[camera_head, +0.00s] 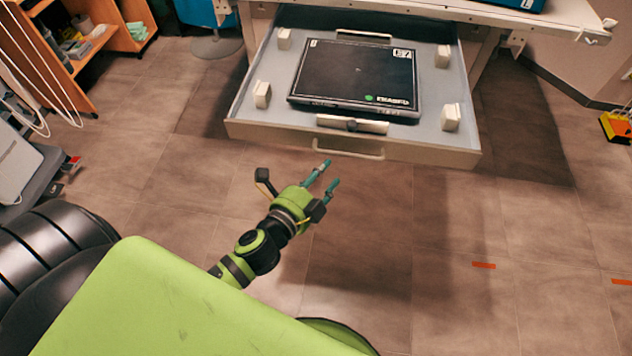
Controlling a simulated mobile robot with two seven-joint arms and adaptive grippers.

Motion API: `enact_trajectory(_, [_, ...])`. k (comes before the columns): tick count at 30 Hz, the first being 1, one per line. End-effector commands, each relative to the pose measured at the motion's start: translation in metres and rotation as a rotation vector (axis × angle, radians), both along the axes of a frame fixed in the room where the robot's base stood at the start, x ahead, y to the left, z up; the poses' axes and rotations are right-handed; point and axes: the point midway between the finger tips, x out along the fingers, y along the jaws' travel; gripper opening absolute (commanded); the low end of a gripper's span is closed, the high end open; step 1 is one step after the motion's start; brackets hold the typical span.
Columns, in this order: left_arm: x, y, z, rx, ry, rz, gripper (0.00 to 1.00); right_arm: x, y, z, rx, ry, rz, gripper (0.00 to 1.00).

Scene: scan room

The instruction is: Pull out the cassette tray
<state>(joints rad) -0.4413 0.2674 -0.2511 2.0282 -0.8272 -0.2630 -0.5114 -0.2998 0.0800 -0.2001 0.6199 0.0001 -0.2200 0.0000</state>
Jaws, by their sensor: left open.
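The cassette tray (245,103) is a pale, drawer-like tray that stands out from under the table at the top middle. Its front has a bar handle (347,149). A flat black cassette (357,75) with white and green labels lies in it, between several small white blocks. My left gripper (325,177) is open and empty. It is in front of the tray, a little below and left of the handle in the picture, with its teal fingertips apart from the handle. My right gripper is not in view.
The table (490,12) spans the top. An orange shelf unit (90,45) stands at the upper left, with hanging cables (38,75) before it. A yellow-orange object (616,126) is at the right edge. The tiled floor (440,220) before the tray is clear.

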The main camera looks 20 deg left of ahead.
Motion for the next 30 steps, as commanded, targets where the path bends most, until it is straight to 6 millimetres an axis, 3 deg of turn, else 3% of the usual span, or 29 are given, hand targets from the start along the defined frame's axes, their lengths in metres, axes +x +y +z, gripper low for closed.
enact_trajectory(3, [-0.016,0.002,0.003,-0.001,0.001,0.001,0.42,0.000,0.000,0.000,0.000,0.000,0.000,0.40])
enact_trajectory(8, [-0.026,0.003,0.005,0.000,0.001,0.000,0.42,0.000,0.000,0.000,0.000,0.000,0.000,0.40])
enact_trajectory(25, [-0.027,0.003,0.005,-0.001,0.001,0.000,0.42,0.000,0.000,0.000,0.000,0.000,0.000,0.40])
enact_trajectory(28, [-0.028,0.005,-0.007,-0.017,0.031,0.009,0.42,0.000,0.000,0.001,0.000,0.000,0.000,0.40])
enact_trajectory(30, [-0.030,0.007,-0.030,-0.055,0.088,0.026,0.42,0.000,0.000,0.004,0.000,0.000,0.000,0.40])
